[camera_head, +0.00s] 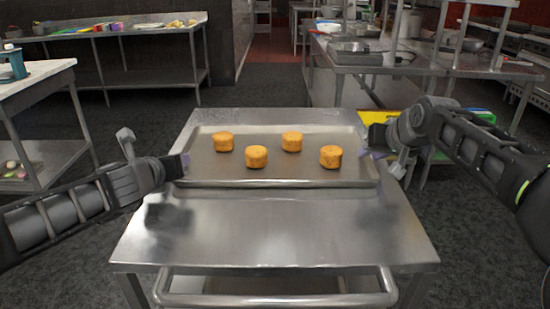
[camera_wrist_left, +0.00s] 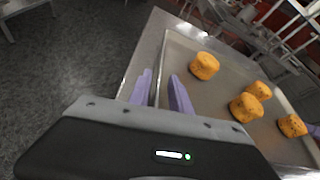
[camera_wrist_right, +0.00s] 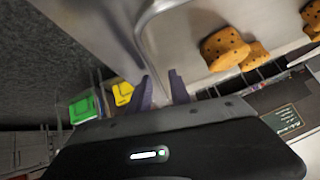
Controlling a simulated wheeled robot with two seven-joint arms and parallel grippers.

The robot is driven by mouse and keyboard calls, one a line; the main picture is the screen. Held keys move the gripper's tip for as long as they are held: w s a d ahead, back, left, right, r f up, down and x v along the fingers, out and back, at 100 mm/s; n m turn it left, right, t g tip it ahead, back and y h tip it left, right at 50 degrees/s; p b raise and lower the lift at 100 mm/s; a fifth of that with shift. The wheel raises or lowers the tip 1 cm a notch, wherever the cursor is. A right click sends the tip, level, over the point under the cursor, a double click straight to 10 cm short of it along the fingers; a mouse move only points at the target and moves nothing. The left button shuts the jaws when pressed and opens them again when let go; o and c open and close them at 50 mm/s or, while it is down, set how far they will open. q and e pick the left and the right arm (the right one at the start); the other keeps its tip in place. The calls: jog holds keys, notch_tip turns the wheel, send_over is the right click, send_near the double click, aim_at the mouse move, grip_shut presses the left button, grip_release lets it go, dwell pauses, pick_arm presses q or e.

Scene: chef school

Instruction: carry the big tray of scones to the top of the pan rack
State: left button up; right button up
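The big tray (camera_head: 280,178) is a shallow metal sheet with a raised rim, lying flat on a steel cart top (camera_head: 270,230). Several orange-brown scones (camera_head: 256,157) stand apart on it. My left gripper (camera_head: 183,161) is at the tray's left rim. In the left wrist view its lilac fingers (camera_wrist_left: 160,92) are apart, with the rim (camera_wrist_left: 160,65) running between them. My right gripper (camera_head: 376,147) is at the right rim. In the right wrist view its fingers (camera_wrist_right: 162,92) are apart, with the rim (camera_wrist_right: 142,45) leading in between them. Contact with the rim is unclear.
The cart's push handle (camera_head: 270,299) is at the near side. A white-topped table (camera_head: 35,80) stands left and a steel counter (camera_head: 375,65) stands behind right. Green and yellow items (camera_wrist_right: 85,107) lie low beyond the cart's right side. I cannot pick out the pan rack.

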pick_arm(q)
jog(key=v, duration=1.1)
jog(key=shift+s+r, duration=0.15)
jog(key=shift+s, duration=0.15)
pick_arm(e)
jog(key=shift+s+r, duration=0.1)
jog(key=shift+r, duration=0.05)
jog(key=v, duration=1.1)
jog(key=shift+s+r, duration=0.2)
jog(key=shift+s, duration=0.1)
